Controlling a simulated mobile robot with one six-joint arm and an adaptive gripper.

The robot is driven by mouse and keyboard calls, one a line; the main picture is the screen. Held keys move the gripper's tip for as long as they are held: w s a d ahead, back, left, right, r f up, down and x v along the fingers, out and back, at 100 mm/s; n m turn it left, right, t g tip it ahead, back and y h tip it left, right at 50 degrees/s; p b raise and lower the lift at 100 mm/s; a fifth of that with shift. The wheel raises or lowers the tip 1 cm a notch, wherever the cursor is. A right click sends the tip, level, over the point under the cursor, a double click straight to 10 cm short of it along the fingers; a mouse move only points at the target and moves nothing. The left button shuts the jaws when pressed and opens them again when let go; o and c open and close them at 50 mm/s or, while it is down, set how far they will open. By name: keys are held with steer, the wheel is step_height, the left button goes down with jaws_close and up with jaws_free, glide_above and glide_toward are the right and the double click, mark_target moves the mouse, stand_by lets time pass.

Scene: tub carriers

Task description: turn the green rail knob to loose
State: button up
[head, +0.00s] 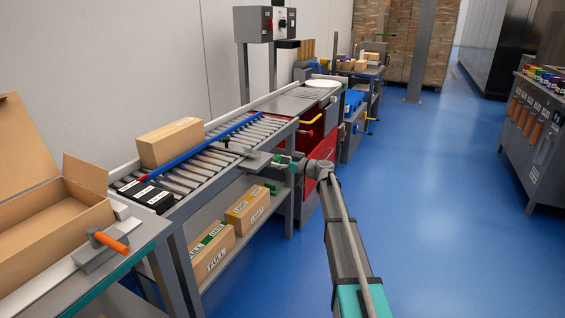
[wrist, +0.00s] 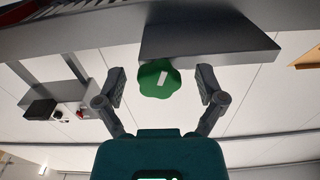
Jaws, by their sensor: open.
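The green rail knob (wrist: 158,79) is a lobed green disc with a white mark on its face, in the middle of the wrist view. It sits at the edge of a grey plate (wrist: 210,45). My gripper (wrist: 161,74) is open, with one finger on each side of the knob and a visible gap on both sides. In the head view my gripper (head: 282,161) is at the side of the roller conveyor (head: 205,165), by a grey plate; the knob cannot be told apart from the gripper there.
A blue rail (head: 205,145) runs along the conveyor, with a carton (head: 171,142) beside it. Labelled boxes (head: 247,208) lie on the shelf below. An open carton (head: 60,215) and an orange-handled tool (head: 108,241) are at the left.

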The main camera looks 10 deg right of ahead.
steer(key=shift+d, duration=0.1)
steer(key=v, duration=1.1)
steer(key=shift+s+d, duration=0.25)
steer(key=shift+d, duration=0.05)
steer(key=shift+a, duration=0.1)
steer(key=s+a+f+m+g+h, duration=0.25)
steer(key=s+a+f, duration=0.35)
steer(key=s, duration=0.3)
steer(key=s+a+f+m+g+h, duration=0.1)
steer(key=s+a+f+g+h, duration=0.25)
steer(key=s+a+f, duration=0.35)
steer(key=s+d+f+m+g+h, duration=0.2)
steer(key=s+f+m+h, duration=0.15)
steer(key=s, duration=0.75)
steer(key=s+d+f+m+g+h, duration=0.25)
steer(key=s+h, duration=0.25)
steer(key=s, duration=0.6)
step_height(320, 180, up, 33)
steer(key=p, duration=3.2)
steer(key=shift+m+p, duration=0.3)
steer(key=shift+m, duration=0.05)
